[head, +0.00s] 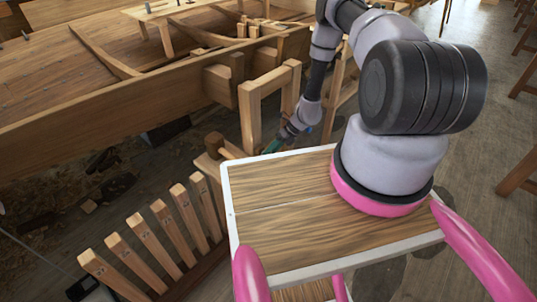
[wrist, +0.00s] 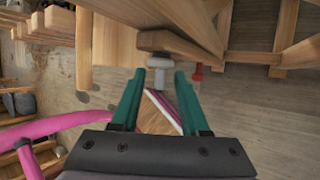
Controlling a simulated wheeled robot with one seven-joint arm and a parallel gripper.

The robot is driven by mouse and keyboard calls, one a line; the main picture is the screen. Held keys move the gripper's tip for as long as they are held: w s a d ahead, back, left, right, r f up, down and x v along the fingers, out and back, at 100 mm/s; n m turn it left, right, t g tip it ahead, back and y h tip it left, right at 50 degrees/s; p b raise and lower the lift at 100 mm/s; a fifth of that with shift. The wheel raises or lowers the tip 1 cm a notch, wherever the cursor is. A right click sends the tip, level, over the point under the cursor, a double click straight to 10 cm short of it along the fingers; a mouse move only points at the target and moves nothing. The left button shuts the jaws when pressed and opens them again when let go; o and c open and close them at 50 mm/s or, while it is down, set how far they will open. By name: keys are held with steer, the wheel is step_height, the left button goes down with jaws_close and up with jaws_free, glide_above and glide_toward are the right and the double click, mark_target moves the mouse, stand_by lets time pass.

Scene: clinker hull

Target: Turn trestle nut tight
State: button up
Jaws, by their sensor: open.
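In the wrist view a pale grey T-shaped nut (wrist: 159,66) sits under the end of a wooden trestle beam (wrist: 180,42). My gripper (wrist: 159,82) has two teal fingers spread apart, with the nut just beyond and between their tips. I cannot tell whether either finger touches it. In the head view my gripper (head: 272,146) is a small teal patch low beside the wooden trestle (head: 251,115), and the nut cannot be made out there.
A small red part (wrist: 198,72) stands just right of the fingers. The wooden hull (head: 130,90) fills the left of the head view. A slatted wooden rack (head: 150,240) stands below it. Open floor (head: 460,190) lies to the right.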

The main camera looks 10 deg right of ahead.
steer(key=shift+a+f, duration=0.45)
steer(key=shift+f, duration=0.1)
jaws_close()
steer(key=y, duration=0.1)
steer(key=g+y, duration=0.1)
steer(key=y, duration=0.1)
steer(key=m+g+y, duration=0.1)
steer(key=shift+w+d+f, duration=0.1)
steer(key=shift+d+f, duration=0.15)
steer(key=shift+f, duration=0.05)
steer(key=shift+f+m+g+y, duration=0.1)
steer(key=shift+m+g+y, duration=0.55)
steer(key=shift+y, duration=0.85)
steer(key=shift+w+g+y, duration=0.1)
steer(key=shift+g+y, duration=0.15)
steer(key=shift+y, duration=0.05)
